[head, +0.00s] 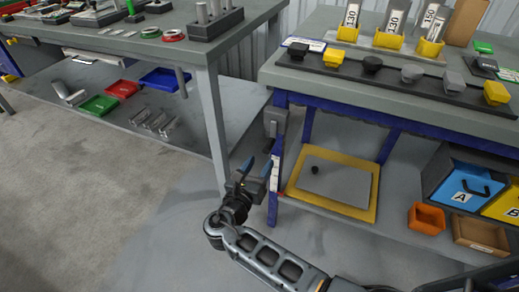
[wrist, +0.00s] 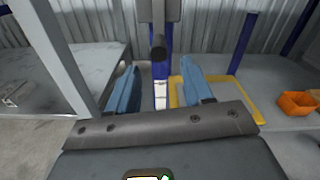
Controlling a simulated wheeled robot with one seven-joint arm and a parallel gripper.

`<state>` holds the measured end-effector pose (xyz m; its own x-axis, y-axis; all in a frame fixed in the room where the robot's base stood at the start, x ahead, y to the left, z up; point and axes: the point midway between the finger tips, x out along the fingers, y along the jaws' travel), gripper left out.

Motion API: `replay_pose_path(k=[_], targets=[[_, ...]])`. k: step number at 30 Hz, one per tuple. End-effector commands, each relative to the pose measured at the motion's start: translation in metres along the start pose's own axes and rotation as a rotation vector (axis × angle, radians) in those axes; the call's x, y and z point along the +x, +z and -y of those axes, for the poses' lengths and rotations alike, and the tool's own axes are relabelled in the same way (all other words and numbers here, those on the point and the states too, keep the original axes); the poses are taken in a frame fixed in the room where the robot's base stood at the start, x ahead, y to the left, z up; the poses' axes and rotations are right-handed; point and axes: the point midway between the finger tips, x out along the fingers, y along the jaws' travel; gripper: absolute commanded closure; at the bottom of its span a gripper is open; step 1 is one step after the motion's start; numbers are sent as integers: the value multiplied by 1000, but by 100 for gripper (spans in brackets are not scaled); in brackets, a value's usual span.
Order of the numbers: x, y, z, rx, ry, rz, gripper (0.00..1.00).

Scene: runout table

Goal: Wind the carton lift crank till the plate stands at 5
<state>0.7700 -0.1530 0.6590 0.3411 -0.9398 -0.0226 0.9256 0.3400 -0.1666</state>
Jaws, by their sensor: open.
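My gripper (head: 257,167) is open and empty, low in front of the blue leg of the right-hand table. In the wrist view its two blue fingers (wrist: 160,68) stand apart. A dark round knob, apparently the crank grip (wrist: 157,48), shows between and just beyond the fingertips; I cannot tell the gap in depth. The grey lift box (head: 274,121) is on the leg above my gripper. A white scale strip (head: 276,172) runs down the leg; its figures are too small to read. A grey plate (head: 335,183) in a yellow frame, with a black knob, lies low behind the leg.
An orange bin (head: 426,218) and blue and yellow boxes marked A (head: 466,187) and B stand at the right. A grey table leg (head: 213,125) rises left of my gripper. The floor (head: 90,200) at the left is clear.

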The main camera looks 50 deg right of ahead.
Motion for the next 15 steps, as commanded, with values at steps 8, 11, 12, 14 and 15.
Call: replay_pose_path(k=[8,11,12,14,15], targets=[[24,2,1,-25,-8,24,49],[41,2,1,-24,-9,24,49],[47,2,0,-24,-7,24,49],[55,2,1,-24,-8,23,49],[60,2,0,-24,-7,23,49]])
